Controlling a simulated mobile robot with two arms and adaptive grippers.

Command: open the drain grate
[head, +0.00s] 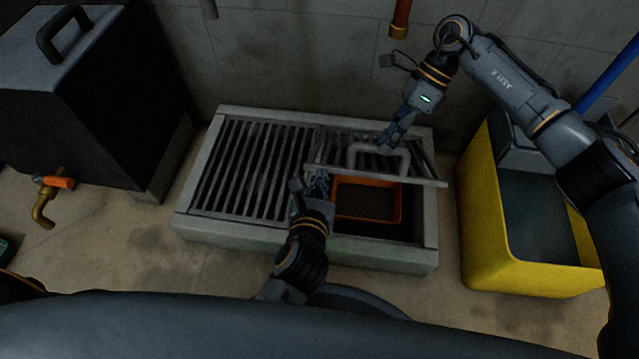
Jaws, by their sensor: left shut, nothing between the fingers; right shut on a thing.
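The drain grate (323,151) is a hinged slatted panel with a pale handle (409,160), on the right half of a low concrete drain box (215,228). It is tilted up, its front edge raised above the opening. My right gripper (385,143) is shut on the grate's handle. My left gripper (318,184) is shut and empty, at the left side of the opening near the grate's left front corner; I cannot tell whether it touches the grate. An orange tray (399,205) with dark contents shows in the opening below the grate.
A fixed slatted grate (245,170) covers the left half of the box. A black tank (85,110) with an orange-handled brass tap (55,184) stands at left. A yellow bucket (485,255) stands at right, close to my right arm. A wall rises behind.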

